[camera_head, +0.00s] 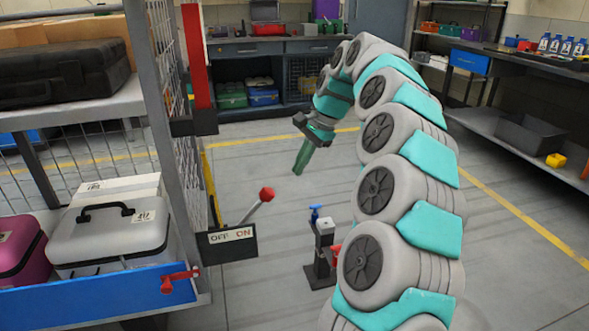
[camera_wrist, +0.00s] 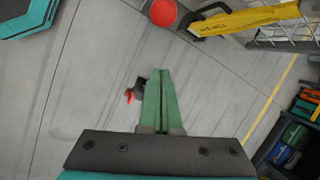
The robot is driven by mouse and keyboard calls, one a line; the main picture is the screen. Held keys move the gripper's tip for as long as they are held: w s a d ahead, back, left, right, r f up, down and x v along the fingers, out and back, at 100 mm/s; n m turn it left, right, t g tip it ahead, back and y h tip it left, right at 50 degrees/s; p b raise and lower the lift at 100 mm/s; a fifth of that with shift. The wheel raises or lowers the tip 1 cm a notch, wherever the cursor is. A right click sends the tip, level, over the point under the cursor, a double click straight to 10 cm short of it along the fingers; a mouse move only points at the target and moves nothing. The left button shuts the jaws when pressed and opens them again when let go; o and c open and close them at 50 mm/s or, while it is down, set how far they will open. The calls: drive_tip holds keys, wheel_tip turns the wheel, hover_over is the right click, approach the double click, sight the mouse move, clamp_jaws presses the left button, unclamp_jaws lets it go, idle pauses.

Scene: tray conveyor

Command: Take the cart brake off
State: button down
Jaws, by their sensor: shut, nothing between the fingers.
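The cart (camera_head: 159,120) stands at the left with wire mesh sides. Its brake lever is a grey rod with a red ball knob (camera_head: 267,193), rising from a dark plate (camera_head: 230,243) marked OFF and ON. The rod leans to the right, toward the ON side. My gripper (camera_head: 299,170) hangs above and right of the knob, apart from it, with its green fingers together and empty. In the wrist view the red knob (camera_wrist: 163,13) is at the top, beyond my closed fingertips (camera_wrist: 158,74). The plate is not readable there.
A short dark post with a blue top (camera_head: 322,232) stands on the floor right of the lever, close to my arm. The cart's blue shelf edge (camera_head: 110,298) has a red latch (camera_head: 168,285). Workbenches line the back and right.

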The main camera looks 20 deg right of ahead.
drive_tip(key=a+f+p, duration=0.1)
drive_tip(key=a+f, duration=0.4)
drive_tip(key=shift+s+a+f, duration=0.3)
drive_tip(key=shift+s+a, duration=0.05)
drive_tip(key=shift+a, duration=0.05)
idle(0.3)
